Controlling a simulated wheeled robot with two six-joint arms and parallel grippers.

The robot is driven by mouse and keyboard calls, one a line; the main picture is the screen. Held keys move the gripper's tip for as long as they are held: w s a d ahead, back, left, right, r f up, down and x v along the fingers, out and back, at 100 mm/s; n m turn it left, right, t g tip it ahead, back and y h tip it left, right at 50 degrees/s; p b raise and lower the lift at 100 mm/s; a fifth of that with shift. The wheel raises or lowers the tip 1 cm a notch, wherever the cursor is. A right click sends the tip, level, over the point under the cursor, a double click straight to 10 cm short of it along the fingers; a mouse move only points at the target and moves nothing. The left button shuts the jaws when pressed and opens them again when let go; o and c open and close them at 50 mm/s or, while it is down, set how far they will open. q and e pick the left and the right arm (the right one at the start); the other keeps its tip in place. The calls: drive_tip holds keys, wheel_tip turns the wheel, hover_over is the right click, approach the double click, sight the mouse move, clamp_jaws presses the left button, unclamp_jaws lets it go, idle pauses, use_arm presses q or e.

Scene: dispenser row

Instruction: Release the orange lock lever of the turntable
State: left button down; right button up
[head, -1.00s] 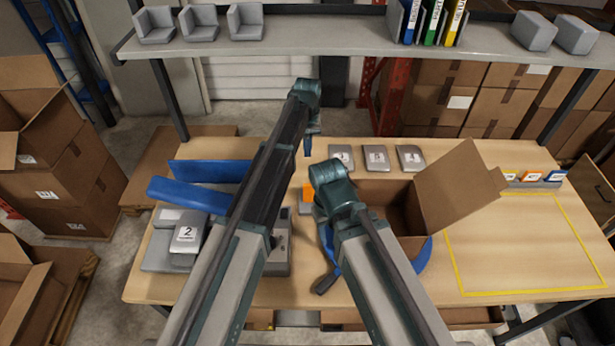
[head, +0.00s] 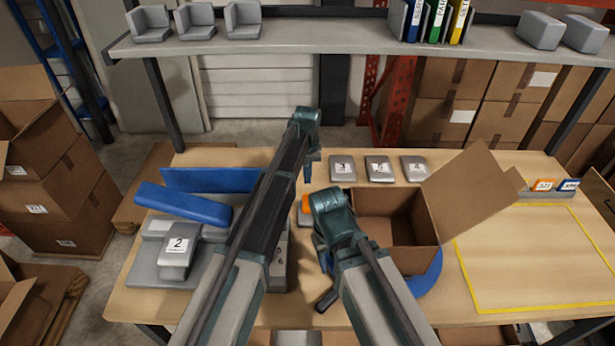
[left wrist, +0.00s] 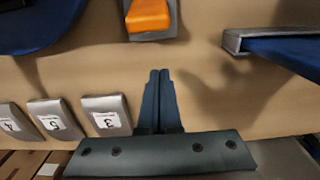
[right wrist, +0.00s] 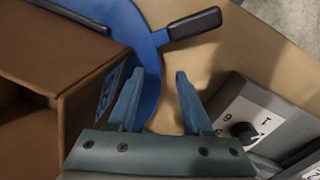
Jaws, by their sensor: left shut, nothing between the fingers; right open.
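The orange lock lever (left wrist: 148,14) sits on a grey base at the top of the left wrist view. In the head view the lever (head: 306,204) is partly hidden by my right arm. My left gripper (left wrist: 160,74) is shut and empty, its tips pointing toward the lever but apart from it. In the head view my left gripper (head: 308,172) is above the table behind the lever. The blue turntable (head: 430,279) carries an open cardboard box (head: 395,215). My right gripper (right wrist: 155,75) is open and empty over the turntable's rim, near its black handle (right wrist: 195,23).
A grey box with a dial (right wrist: 245,125) stands beside my right gripper. Several numbered grey blocks (head: 380,168) lie behind the turntable. A blue bin part (head: 183,204) and grey block 2 (head: 178,255) are at left. The yellow-outlined area (head: 540,255) at right is clear.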

sight(309, 205)
use_arm(q)
drive_tip(key=shift+f+b, duration=0.45)
drive_tip(key=shift+f, duration=0.5)
use_arm(e)
drive_tip(key=shift+f, duration=0.95)
use_arm(q)
drive_tip(key=s, duration=0.1)
drive_tip(key=s+r+p, duration=0.1)
drive_tip(key=s, duration=0.1)
drive_tip(key=shift+s+r+p, duration=0.35)
drive_tip(key=shift+s, duration=0.05)
use_arm(e)
drive_tip(key=shift+r, duration=0.85)
use_arm(q)
drive_tip(key=shift+s, duration=0.15)
drive_tip(key=shift+s+t, duration=0.15)
drive_tip(key=shift+t, duration=0.15)
drive_tip(key=shift+s+r, duration=0.1)
use_arm(e)
drive_tip(key=shift+r, duration=0.1)
